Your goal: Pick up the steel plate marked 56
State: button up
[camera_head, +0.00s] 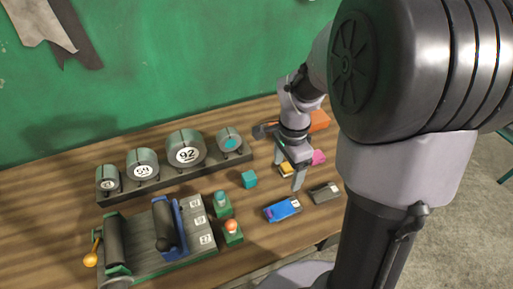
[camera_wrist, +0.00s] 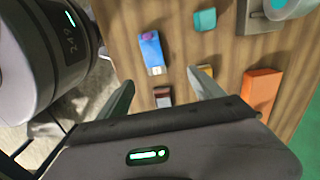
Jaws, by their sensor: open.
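A dark grey plate (camera_head: 324,193) with a small white label lies flat on the bench, right of a blue plate (camera_head: 282,209) that also bears a white label. The numbers on both are too small to read, so I cannot tell which is 56. My gripper (camera_head: 289,174) is open and empty above the bench, with its fingers pointing down. In the wrist view, a dark labelled piece (camera_wrist: 162,97) shows between my fingers (camera_wrist: 161,80), partly hidden by my gripper body. The blue plate (camera_wrist: 151,50) lies beyond the fingertips there.
A yellow piece (camera_head: 285,169), a pink piece (camera_head: 318,157), a teal cube (camera_head: 249,179) and an orange block (camera_head: 319,121) lie nearby. Several round numbered weights (camera_head: 186,148) stand on a rack at the back. A roller device (camera_head: 165,225) and two knobbed green blocks (camera_head: 233,230) stand left.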

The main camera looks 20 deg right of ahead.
notch_tip(320, 180, down, 4)
jog(key=s+b, duration=0.2)
jog(key=b, duration=0.3)
send_over(286, 207)
jog(key=f, duration=0.7)
jog(key=shift+w+a+f, duration=0.2)
jog(key=shift+a+f, duration=0.15)
jog(key=shift+f, duration=0.05)
jog(key=f+b, duration=0.1)
jog(key=f, duration=0.2)
jog(key=f+b, duration=0.1)
jog(key=f, duration=0.1)
jog(key=shift+s+d+f+b, duration=0.25)
jog(key=shift+d+f+b, duration=0.05)
jog(key=shift+f, duration=0.05)
jog(key=shift+r, duration=0.15)
grip_shut()
